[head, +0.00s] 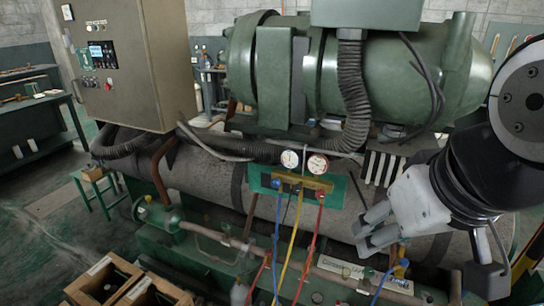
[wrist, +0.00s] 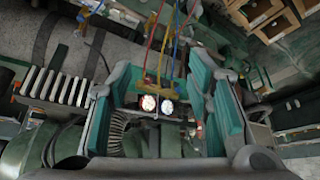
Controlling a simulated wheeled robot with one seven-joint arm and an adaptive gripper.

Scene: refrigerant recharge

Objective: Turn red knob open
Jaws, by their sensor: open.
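The gauge manifold has a yellow body (head: 302,183) on a green plate below two round gauges, the left gauge (head: 290,159) and the right gauge (head: 317,164). A small red part (head: 320,194) shows at its lower right, above the red hose; I cannot tell the knob from the hose fitting. My gripper (head: 364,231) is open and empty, to the right of and below the manifold, apart from it. In the wrist view, my gripper (wrist: 160,84) has its teal fingers spread wide, with the manifold and the lit gauges (wrist: 157,104) showing between them. The red knob is not distinct there.
Blue (head: 276,240), yellow (head: 288,250) and red (head: 311,245) hoses hang from the manifold. A large grey cylinder (head: 210,172) lies behind it, below a green compressor tank (head: 400,75). A control cabinet (head: 115,60) stands left. Open wooden boxes (head: 103,280) sit at the lower left.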

